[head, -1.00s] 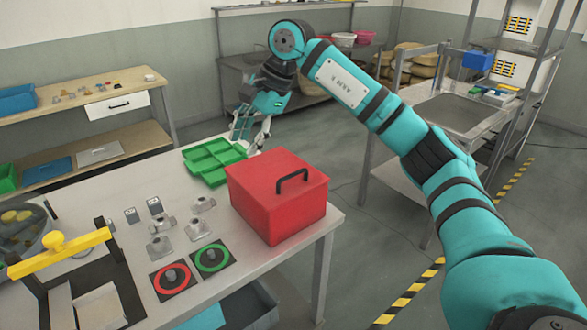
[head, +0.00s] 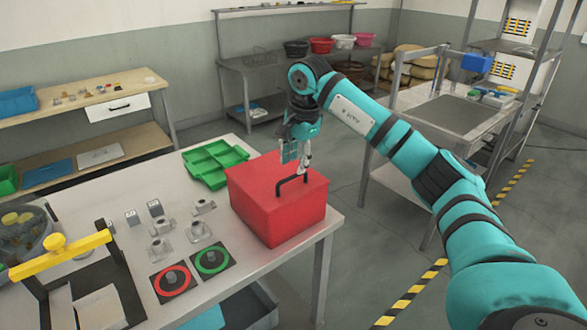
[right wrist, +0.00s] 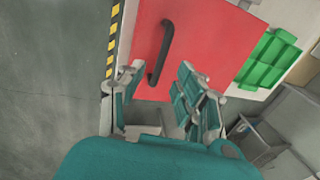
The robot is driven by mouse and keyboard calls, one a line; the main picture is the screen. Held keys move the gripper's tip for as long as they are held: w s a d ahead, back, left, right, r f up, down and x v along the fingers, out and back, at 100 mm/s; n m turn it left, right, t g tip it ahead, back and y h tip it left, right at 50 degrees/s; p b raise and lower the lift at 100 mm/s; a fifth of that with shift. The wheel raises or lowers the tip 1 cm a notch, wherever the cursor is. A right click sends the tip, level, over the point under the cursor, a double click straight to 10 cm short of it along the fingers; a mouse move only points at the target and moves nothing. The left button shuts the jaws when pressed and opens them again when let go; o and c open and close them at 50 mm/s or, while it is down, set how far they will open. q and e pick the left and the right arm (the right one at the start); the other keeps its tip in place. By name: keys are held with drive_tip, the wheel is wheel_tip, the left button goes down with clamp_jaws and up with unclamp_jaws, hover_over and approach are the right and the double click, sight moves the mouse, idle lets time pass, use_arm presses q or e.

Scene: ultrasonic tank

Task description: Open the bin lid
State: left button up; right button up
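The red bin (head: 265,215) stands on the right end of the grey table, its flat lid (head: 255,180) closed. A black bar handle (head: 291,186) stands up from the lid. My right gripper (head: 298,170) hangs just above the lid, close behind the handle. In the right wrist view, the handle (right wrist: 162,50) lies ahead of the fingers on the red lid (right wrist: 195,40). The fingers of my right gripper (right wrist: 155,85) are spread apart with nothing between them. My left gripper is not in view.
A green divided tray (head: 213,165) lies behind and left of the bin. Metal parts (head: 160,247) and red and green ringed plates (head: 211,260) lie left of it. A yellow-handled fixture (head: 58,255) is at the near left. The floor right of the table is clear.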

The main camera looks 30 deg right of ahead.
sight(293, 176)
drive_tip(key=shift+w+f, duration=0.2)
drive_tip(key=shift+f, duration=0.8)
drive_tip(key=shift+w+f, duration=0.2)
drive_tip(key=shift+f, duration=0.8)
clamp_jaws()
